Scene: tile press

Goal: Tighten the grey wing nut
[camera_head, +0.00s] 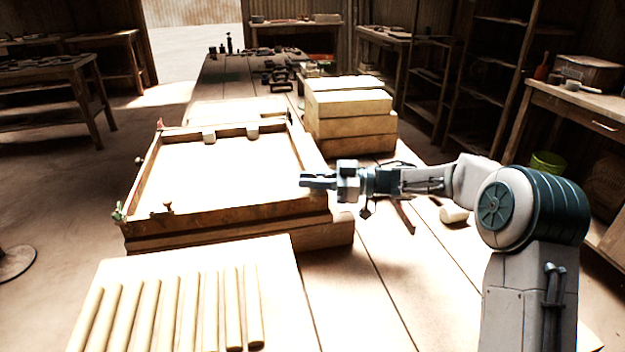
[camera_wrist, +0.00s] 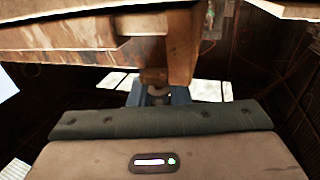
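The wooden press frame (camera_head: 225,209) stands on the bench, with small fasteners around its outside. A greyish one (camera_head: 140,160) is on the left side, a brownish wing-shaped one (camera_head: 168,208) on the front wall and a greenish one (camera_head: 118,212) at the front left corner. Which is the grey wing nut is unclear. My gripper (camera_head: 304,181) reaches in from the right, by the frame's right side, pointing left. In the wrist view, my blue fingers (camera_wrist: 158,97) are below the brown wood (camera_wrist: 90,38), with a small dull shape between them. Whether they grip it is unclear.
A stack of pale blocks (camera_head: 350,125) stands behind my arm. A board with several pale rods (camera_head: 185,310) lies in front of the frame. A pale cylinder (camera_head: 454,214) lies under my arm. Bare bench planks (camera_head: 365,290) are clear at the front right.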

